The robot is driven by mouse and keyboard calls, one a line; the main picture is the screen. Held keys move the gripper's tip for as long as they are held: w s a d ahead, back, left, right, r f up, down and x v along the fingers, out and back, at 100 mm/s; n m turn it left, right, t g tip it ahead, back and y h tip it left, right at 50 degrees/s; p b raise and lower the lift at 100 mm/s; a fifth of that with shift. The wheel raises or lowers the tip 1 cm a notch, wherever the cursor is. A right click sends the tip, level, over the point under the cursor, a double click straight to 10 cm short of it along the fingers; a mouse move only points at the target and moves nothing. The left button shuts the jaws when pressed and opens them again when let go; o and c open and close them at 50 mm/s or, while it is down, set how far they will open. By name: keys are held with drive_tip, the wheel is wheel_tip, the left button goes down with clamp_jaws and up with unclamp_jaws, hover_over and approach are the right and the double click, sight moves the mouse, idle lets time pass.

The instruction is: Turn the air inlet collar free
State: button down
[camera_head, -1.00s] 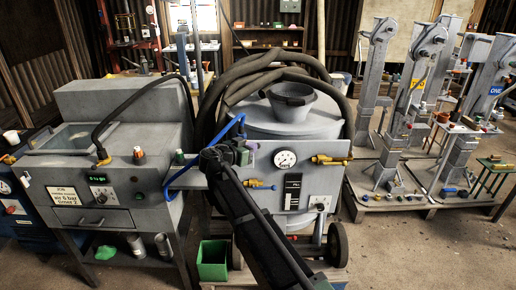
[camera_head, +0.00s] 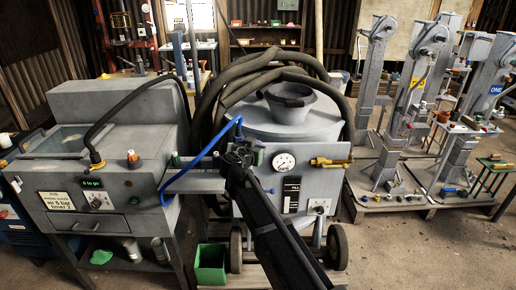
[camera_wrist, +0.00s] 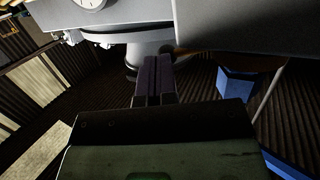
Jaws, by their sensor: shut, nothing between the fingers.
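My gripper (camera_head: 240,150) is at the front left of the grey pressure pot (camera_head: 300,128), near the blue hose (camera_head: 207,150). The hose runs from the left bench up to the pot's upper left. I cannot make out the air inlet collar; the gripper may hide it. In the wrist view the two dark fingers (camera_wrist: 153,68) are shut together with nothing between them. They point toward the underside of grey metalwork, and I cannot tell whether they touch anything. A brass fitting (camera_head: 329,163) sits on the pot's right. A brass part on the left is mostly hidden.
A round gauge (camera_head: 284,162) is on the pot's front panel. The grey cabinet (camera_head: 110,160) stands at left, with a small shelf (camera_head: 195,182) between it and the pot. A green bin (camera_head: 211,264) is below. Landing legs (camera_head: 375,100) stand at right; some floor is clear there.

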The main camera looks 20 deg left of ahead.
idle(0.5)
drive_tip(key=d+p+v, duration=0.2)
drive_tip(key=d+v, duration=0.1)
drive_tip(key=v, duration=1)
drive_tip(key=shift+s+r+p, duration=0.15)
drive_tip(key=shift+s+p, duration=0.2)
drive_tip(key=shift+s, duration=0.1)
drive_tip(key=s+d+f+n+g+h, duration=0.15)
drive_tip(key=s+d+f+g, duration=0.3)
drive_tip(key=d, duration=0.45)
drive_tip(key=s+d+f+n+g+h, duration=0.1)
drive_tip(key=s+d+f+n+g, duration=0.2)
drive_tip(key=d+f+g, duration=0.4)
drive_tip(key=s+d+m+g+y+p, duration=0.1)
drive_tip(key=s+d+g+y, duration=0.1)
drive_tip(key=d, duration=1)
drive_tip(key=s+d+m+g+y+p, duration=0.1)
drive_tip(key=s+d, duration=0.4)
drive_tip(key=d, duration=0.7)
drive_tip(key=shift+m+g+y, duration=0.55)
drive_tip(key=shift+m+g, duration=0.1)
